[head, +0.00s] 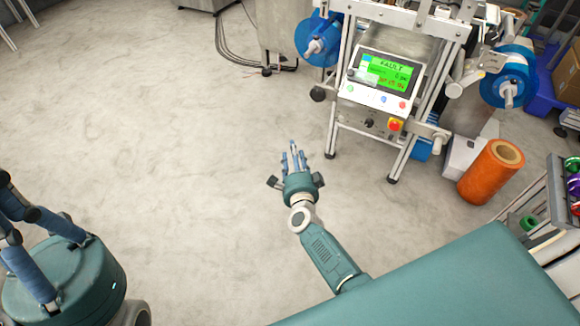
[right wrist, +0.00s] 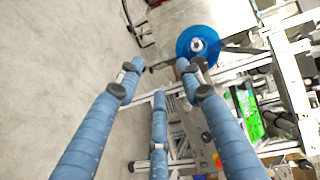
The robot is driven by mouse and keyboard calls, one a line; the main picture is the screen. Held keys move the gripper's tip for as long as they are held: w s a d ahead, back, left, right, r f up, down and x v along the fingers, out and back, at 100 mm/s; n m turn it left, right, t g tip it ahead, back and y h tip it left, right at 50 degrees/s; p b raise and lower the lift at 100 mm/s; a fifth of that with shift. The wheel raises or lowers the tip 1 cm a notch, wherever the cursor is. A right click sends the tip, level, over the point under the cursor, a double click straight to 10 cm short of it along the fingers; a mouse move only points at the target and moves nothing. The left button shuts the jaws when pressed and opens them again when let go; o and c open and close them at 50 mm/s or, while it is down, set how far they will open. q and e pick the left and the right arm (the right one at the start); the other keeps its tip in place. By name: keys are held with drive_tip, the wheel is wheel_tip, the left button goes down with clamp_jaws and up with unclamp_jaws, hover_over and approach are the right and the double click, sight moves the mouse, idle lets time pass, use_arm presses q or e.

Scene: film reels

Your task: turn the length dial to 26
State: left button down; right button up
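The machine (head: 386,75) stands at the upper right of the head view, with a tilted panel and a lit green screen (head: 386,72) that reads FAULT. Below the panel is a small dark knob (head: 369,123), beside a red button on yellow (head: 394,124). I cannot tell for sure that this knob is the length dial, and no scale is readable. My right gripper (head: 294,150) is left of the machine and apart from it. Its blue fingers are spread and empty in the right wrist view (right wrist: 160,95). My left gripper (head: 62,275) shows partly at the lower left; its fingertips are unclear.
Blue reels sit left (head: 320,40) and right (head: 508,78) of the machine. An orange roll (head: 491,172) stands on the floor at right. A teal surface (head: 440,285) fills the lower right. The grey floor (head: 160,120) at left is clear.

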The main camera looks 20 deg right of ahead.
drive_tip(key=s+a+f+n+g+y+p, duration=0.1)
drive_tip(key=s+a+f+n+y+p, duration=0.1)
drive_tip(key=s+n+p, duration=0.3)
drive_tip(key=shift+s+a+f+n+g+p, duration=0.3)
drive_tip(key=shift+s+a+g+p, duration=0.15)
drive_tip(key=shift+a+p, duration=0.3)
